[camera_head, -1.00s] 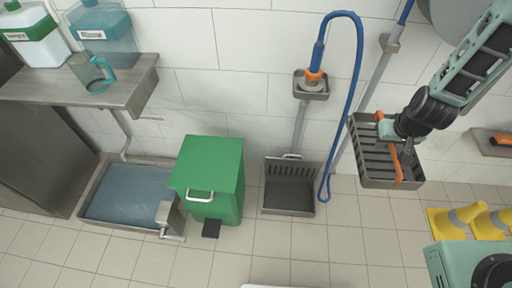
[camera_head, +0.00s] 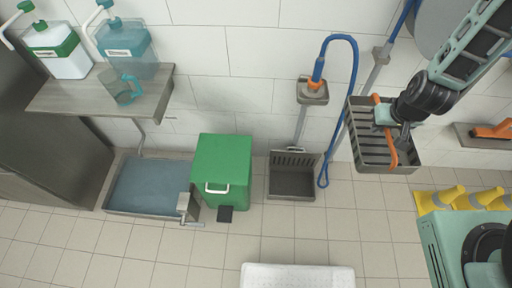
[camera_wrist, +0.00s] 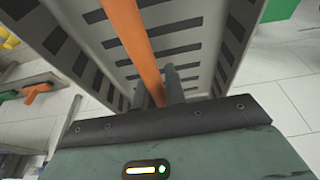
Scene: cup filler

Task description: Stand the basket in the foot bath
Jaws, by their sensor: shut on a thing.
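The basket (camera_head: 370,156) is grey and slotted with an orange handle (camera_head: 393,150). My gripper (camera_head: 399,138) is shut on that handle and holds the basket in the air at the right of the head view. In the wrist view, the fingers (camera_wrist: 170,85) close around the orange bar, with the slotted basket walls (camera_wrist: 90,70) beyond. The foot bath (camera_head: 148,186) is a low grey tray of bluish liquid on the floor at the left, well apart from the basket. A small box with a pipe (camera_head: 186,205) sits at its right front corner.
A green pedal bin (camera_head: 222,168) stands right of the bath, then a grey dustpan (camera_head: 292,180) and blue hose (camera_head: 356,80). A shelf (camera_head: 150,98) with bottles and a jug overhangs the bath's back. Yellow objects (camera_head: 440,198) stand at right. A white mat (camera_head: 297,277) lies in front.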

